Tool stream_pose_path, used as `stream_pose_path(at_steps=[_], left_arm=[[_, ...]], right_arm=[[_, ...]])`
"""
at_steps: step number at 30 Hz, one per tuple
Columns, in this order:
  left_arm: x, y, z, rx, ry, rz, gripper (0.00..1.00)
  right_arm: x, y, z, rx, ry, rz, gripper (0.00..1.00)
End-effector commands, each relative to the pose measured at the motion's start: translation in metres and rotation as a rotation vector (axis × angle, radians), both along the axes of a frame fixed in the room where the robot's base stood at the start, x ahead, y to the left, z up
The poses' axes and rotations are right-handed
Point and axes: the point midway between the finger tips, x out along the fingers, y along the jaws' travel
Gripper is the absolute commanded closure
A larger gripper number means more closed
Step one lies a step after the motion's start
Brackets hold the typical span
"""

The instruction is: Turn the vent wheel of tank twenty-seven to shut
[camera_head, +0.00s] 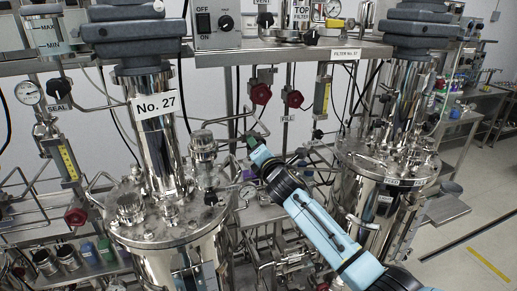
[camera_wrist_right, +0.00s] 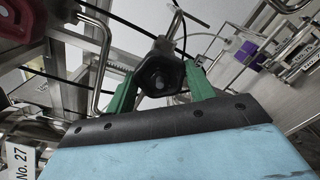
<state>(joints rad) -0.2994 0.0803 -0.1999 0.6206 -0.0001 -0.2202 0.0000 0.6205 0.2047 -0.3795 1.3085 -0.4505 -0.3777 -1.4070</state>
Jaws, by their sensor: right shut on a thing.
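Tank twenty-seven stands at the left of the head view, with its white "No. 27" label (camera_head: 157,105) on the steel column above its lid (camera_head: 165,222). The label also shows at the lower left of the right wrist view (camera_wrist_right: 18,160). My right gripper (camera_head: 247,138) reaches in from the lower right, just right of the tank. In the wrist view its green fingers are shut on a black hand wheel (camera_wrist_right: 160,72), one finger on each side. No label on this wheel is readable. In the head view the wheel is mostly hidden by my gripper. My left gripper is out of view.
Two red wheels, one left (camera_head: 261,93) and one right (camera_head: 293,98), sit on pipes above my right gripper. A second tank (camera_head: 385,165) stands close to the right of my forearm. Thin pipes crowd around the gripper. Open floor lies at far right.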

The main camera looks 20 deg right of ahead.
Motion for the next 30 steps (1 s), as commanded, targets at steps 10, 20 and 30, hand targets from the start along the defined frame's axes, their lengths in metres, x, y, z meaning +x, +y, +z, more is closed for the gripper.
stream_pose_path(at_steps=[10, 20, 30], left_arm=[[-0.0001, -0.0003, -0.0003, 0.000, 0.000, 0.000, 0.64], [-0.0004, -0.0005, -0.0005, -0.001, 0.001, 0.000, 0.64], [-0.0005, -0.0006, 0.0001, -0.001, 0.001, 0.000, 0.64]], right_arm=[[-0.0002, 0.0009, -0.0013, 0.332, 0.013, 0.001, 0.69], [-0.0002, 0.0007, -0.0011, 0.647, 0.024, 0.000, 0.69], [-0.0003, 0.0008, -0.0012, 0.969, 0.035, 0.000, 0.69]])
